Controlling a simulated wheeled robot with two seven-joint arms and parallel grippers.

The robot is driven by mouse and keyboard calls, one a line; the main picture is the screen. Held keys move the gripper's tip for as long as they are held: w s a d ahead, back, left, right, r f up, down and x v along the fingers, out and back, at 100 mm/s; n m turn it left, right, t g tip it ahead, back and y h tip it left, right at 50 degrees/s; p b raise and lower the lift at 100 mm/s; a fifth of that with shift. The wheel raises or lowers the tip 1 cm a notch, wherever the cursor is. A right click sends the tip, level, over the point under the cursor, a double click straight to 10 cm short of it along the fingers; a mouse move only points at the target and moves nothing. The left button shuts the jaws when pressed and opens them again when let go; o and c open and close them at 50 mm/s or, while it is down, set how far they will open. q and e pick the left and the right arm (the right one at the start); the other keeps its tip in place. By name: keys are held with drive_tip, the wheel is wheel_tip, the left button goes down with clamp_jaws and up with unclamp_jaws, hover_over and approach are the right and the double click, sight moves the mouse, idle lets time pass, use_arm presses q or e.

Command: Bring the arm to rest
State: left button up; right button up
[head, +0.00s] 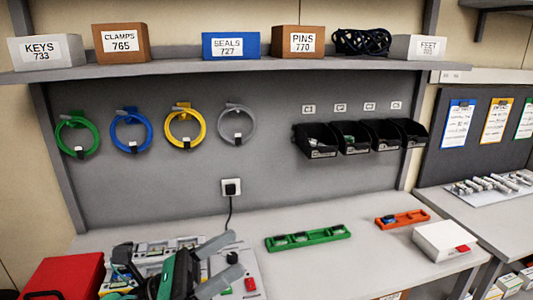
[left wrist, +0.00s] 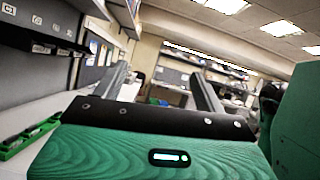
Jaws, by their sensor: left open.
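My left gripper (head: 236,254) is in the lower left of the head view, above the bench (head: 350,265) and pointing right. Its two grey fingers are spread apart with nothing held between them. In the left wrist view the open fingers (left wrist: 160,82) stand apart beyond the green palm, and the far room shows between them. Under and behind the gripper lies a pale board (head: 265,294) with grey devices (head: 152,247) and small red and green parts, partly hidden by my arm. My right gripper is in neither view.
A red case (head: 65,278) stands at the left. A green tray (head: 308,238), an orange tray (head: 403,219) and a white box (head: 440,241) lie to the right. A black plug (head: 231,188) with a cord is on the back wall. Black bins (head: 317,141) hang above.

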use_arm(q)
drive_tip(key=w+a+f+n+t+y, duration=0.35)
drive_tip(key=n+t+y, duration=0.35)
drive_tip(key=n, duration=0.6)
drive_tip(key=w+a+f+n+t+y, duration=0.2)
drive_tip(key=a+n+t+y, duration=0.45)
drive_tip(key=n, duration=0.55)
drive_tip(key=s+a+f+n+g+y, duration=0.1)
drive_tip(key=a+f+n+g+y, duration=0.2)
drive_tip(key=f+n+y, duration=0.35)
drive_tip(key=s+a+f+n+g+y, duration=0.25)
drive_tip(key=f+n, duration=0.45)
drive_tip(key=f, duration=0.4)
drive_tip(key=s+f+n+g, duration=0.9)
drive_tip(key=s+f+g, duration=0.2)
drive_tip(key=s+f, duration=0.65)
wheel_tip(320, 180, down, 30)
drive_tip(key=s+r+g, duration=0.1)
drive_tip(key=s+g, duration=0.1)
drive_tip(key=s+a+f, duration=0.2)
drive_tip(key=s+f, duration=0.7)
drive_tip(key=f, duration=0.1)
drive_tip(key=s+a+f, duration=0.2)
drive_tip(key=s+f, duration=0.8)
drive_tip(key=shift+s+m+g, duration=0.15)
drive_tip(key=shift+m+g, duration=0.25)
drive_tip(key=shift+m, duration=0.05)
